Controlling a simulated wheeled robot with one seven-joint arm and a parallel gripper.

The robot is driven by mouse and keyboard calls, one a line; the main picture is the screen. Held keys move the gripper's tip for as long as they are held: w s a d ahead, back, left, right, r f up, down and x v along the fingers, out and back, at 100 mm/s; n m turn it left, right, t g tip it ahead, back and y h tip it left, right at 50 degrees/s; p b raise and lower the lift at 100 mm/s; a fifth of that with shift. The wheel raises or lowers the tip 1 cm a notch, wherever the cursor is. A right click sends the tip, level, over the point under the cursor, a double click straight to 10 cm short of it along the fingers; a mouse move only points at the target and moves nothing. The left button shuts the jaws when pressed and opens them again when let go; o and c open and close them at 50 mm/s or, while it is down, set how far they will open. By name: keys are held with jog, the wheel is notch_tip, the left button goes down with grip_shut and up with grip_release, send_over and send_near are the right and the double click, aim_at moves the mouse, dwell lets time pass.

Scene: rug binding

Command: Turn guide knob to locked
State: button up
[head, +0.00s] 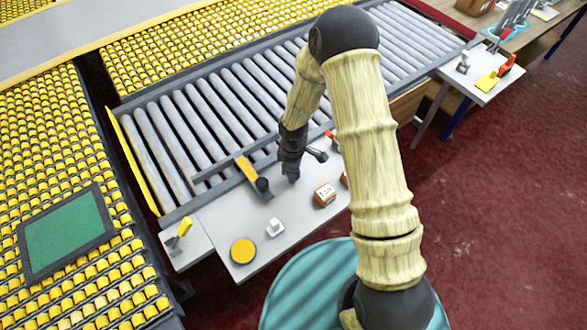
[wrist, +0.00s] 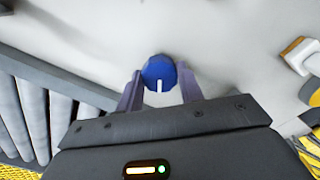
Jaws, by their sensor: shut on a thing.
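The guide knob (wrist: 158,70) is blue and round, with a white pointer line that runs from its middle toward the bottom of the wrist view. My gripper (wrist: 160,88) has its two fingers on either side of the knob and is shut on it. In the head view my gripper (head: 291,178) points down at the light grey table (head: 225,222); there the knob is mostly hidden by the gripper. I see no readable lock marking around the knob.
A yellow bar with a dark round end (head: 262,185) lies left of my gripper. An orange-and-white box (head: 325,194), a white block (head: 275,228) and a yellow disc (head: 243,251) are on the table. Conveyor rollers (head: 220,112) run behind it.

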jog(key=shift+w, duration=0.1)
dwell(0.4)
jog(key=o, duration=1)
notch_tip(320, 180, up, 17)
jog(key=shift+r, duration=0.2)
jog(key=s+d+r+m+t, duration=0.1)
jog(key=s+d+r+m, duration=0.2)
jog(key=s+d+m, duration=0.3)
jog(key=s+d+r+m+t, duration=0.1)
jog(key=s+d+r+m, duration=0.2)
jog(key=s+d+m, duration=0.3)
jog(key=d+m, duration=0.1)
jog(key=m, duration=0.2)
jog(key=shift+s+d+m+t, duration=0.3)
jog(key=shift+s, duration=0.05)
